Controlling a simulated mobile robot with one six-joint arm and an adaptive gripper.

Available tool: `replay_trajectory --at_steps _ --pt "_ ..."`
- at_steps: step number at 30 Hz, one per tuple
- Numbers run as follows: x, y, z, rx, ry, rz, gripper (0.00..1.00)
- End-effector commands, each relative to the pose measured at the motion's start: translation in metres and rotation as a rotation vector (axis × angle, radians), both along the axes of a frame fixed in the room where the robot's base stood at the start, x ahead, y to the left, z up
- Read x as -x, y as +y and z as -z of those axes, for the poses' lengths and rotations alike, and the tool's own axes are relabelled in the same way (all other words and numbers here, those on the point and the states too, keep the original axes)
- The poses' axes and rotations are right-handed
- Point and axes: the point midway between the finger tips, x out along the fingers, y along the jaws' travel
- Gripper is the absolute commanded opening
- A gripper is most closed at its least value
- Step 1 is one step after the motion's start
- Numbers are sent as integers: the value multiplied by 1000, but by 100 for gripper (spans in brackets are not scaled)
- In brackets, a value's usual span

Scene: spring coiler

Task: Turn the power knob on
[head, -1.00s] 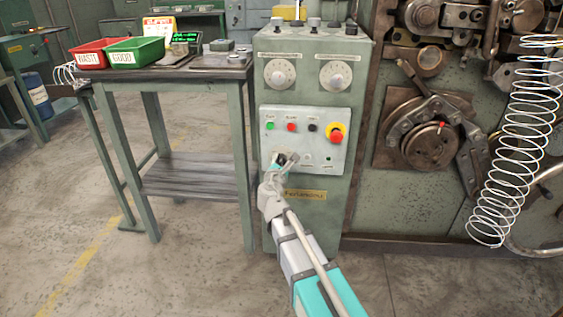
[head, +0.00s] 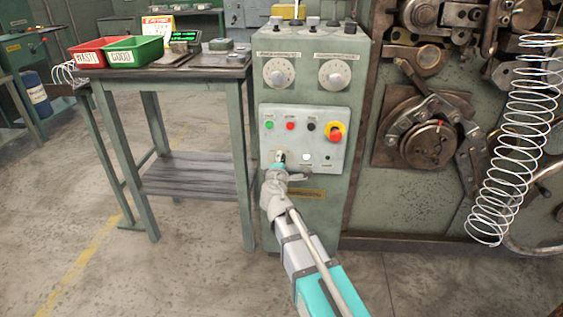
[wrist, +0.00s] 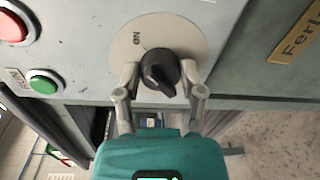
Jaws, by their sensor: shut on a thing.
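A white lamp (head: 306,157) right of the gripper is bright.
Green (head: 269,125) and red (head: 290,126) buttons, a black button (head: 311,126) and a red emergency stop (head: 335,132) sit above my gripper. A table (head: 180,71) with bins stands left. The coiler with a hanging spring (head: 510,140) is right.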

Motion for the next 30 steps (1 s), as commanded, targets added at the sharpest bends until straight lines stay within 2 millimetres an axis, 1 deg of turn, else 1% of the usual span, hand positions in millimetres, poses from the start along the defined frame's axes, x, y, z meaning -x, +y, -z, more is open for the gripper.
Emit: replay_trajectory --at_steps 15,16,21,30 --pt "-1 0 0 -29 -1 2 4" --pt "-1 0 0 -29 -1 2 55" --pt "-1 0 0 -28 -1 1 87" --pt "0 0 0 -27 -1 1 87"
